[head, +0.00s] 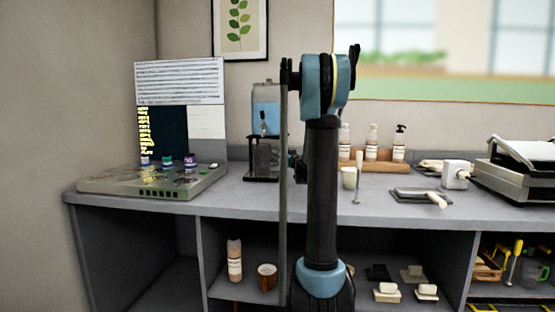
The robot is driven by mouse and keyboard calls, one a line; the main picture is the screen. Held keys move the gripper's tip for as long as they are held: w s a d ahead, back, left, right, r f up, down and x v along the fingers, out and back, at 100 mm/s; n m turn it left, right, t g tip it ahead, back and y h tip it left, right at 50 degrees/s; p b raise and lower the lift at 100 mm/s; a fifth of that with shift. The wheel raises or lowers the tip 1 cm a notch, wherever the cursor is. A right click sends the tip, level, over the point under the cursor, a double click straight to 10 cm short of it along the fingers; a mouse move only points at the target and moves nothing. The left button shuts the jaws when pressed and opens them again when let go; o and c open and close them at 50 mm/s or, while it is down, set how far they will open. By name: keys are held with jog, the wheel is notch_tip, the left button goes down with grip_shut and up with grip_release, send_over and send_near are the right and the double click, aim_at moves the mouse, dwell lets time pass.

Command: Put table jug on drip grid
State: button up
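A water dispenser (265,106) with a blue tank stands at the back of the counter, left of my arm. Its dark lower part (262,160) ends in a flat base (261,178), where the drip grid appears to be; I cannot make out the grid itself. I cannot clearly identify the table jug. A clear vessel (533,272) sits on the lower right shelf, too small to tell if it is a jug. My raised arm fills the middle of the view. My gripper is not clearly visible; a small dark part shows beside the arm at dispenser height.
A metal panel unit (155,181) stands on the counter's left end. A cream cup (348,177), a wooden bottle tray (377,165), a small dark tray (421,197) and a panini press (516,178) are to the right. A bottle (234,260) and brown mug (267,277) are below.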

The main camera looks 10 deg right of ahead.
jog(key=v, duration=0.9)
jog(key=shift+s, duration=0.25)
